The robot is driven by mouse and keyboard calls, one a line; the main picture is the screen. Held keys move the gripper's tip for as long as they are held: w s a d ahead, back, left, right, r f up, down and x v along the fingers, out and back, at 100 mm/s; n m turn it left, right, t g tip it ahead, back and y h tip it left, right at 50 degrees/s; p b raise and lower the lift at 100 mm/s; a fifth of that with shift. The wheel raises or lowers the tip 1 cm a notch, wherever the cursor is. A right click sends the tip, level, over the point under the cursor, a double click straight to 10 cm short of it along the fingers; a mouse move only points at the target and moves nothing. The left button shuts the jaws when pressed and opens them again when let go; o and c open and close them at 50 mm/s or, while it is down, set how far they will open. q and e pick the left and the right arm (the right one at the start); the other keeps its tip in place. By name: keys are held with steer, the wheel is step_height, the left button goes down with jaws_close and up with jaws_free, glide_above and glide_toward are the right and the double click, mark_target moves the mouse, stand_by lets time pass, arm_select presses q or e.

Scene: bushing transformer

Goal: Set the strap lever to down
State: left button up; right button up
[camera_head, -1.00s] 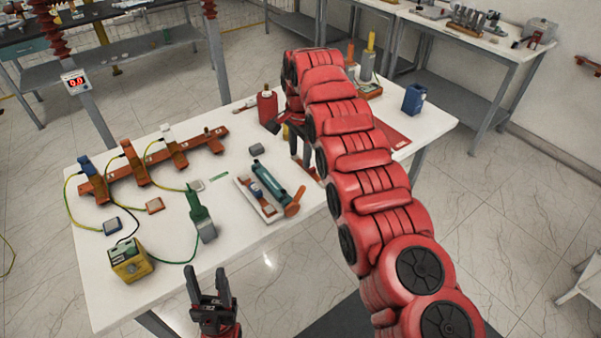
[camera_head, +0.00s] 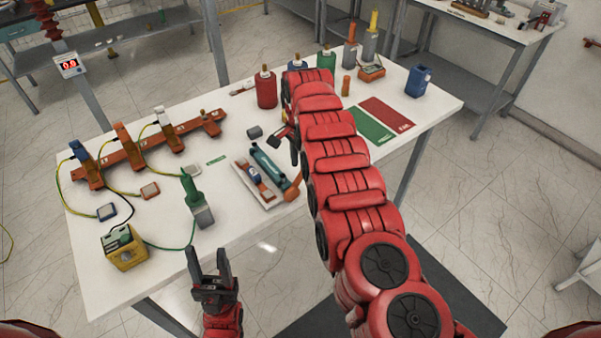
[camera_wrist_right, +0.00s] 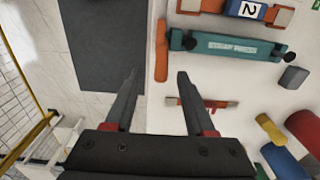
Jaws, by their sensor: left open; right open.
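A teal bar (camera_head: 268,163) with an orange lever (camera_head: 291,188) at its near right end lies by a white tray (camera_head: 262,199) near the table's front edge. In the right wrist view the teal bar (camera_wrist_right: 228,45) bears white lettering, and the orange lever (camera_wrist_right: 161,50) lies crosswise at its left end. My right gripper (camera_wrist_right: 157,82) is open and empty, its fingers pointing toward the lever. In the head view the right arm hides part of that gripper. My left gripper (camera_head: 208,258) is open and empty in front of the table edge.
A red bottle (camera_head: 266,89), green mat (camera_head: 369,127) and red mat (camera_head: 388,113) are on the table. An orange rail (camera_head: 137,154) with wired clamps and a yellow box (camera_head: 124,249) stand at left.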

mark_target(300, 173)
steer(key=f, duration=0.5)
steer(key=shift+w+f+b, duration=0.1)
steer(key=shift+w+b, duration=0.1)
steer(key=shift+b, duration=0.1)
steer(key=shift+s, duration=0.1)
steer(key=shift+c, duration=0.4)
jaws_close()
stand_by(0.5)
